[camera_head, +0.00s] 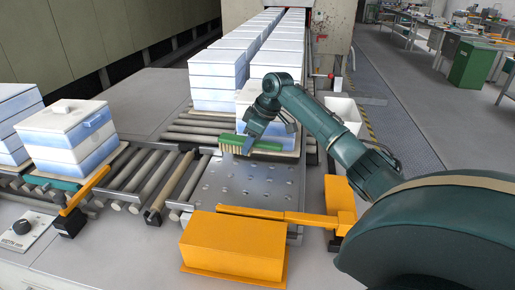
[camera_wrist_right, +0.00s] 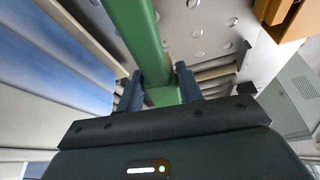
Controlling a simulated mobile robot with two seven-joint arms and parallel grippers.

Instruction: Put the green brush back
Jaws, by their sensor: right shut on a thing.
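The green brush (camera_head: 254,147) has a long green back and pale bristles on its underside. In the head view it is held level over the far end of the perforated metal plate, in front of a stack of white and blue boxes. My right gripper (camera_head: 254,134) is shut on it from above. In the right wrist view the green brush (camera_wrist_right: 143,35) runs between the two dark fingers of my right gripper (camera_wrist_right: 158,88). Whether the bristles touch the plate is hard to tell. My left gripper is not in view.
The perforated metal plate (camera_head: 240,188) lies beside the roller conveyor (camera_head: 165,180). An orange box (camera_head: 233,246) and an orange arm (camera_head: 285,215) stand at its near edge. White and blue stacked boxes (camera_head: 215,75) stand behind; another stack (camera_head: 68,135) is on the left rollers. A white bin (camera_head: 345,112) is at right.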

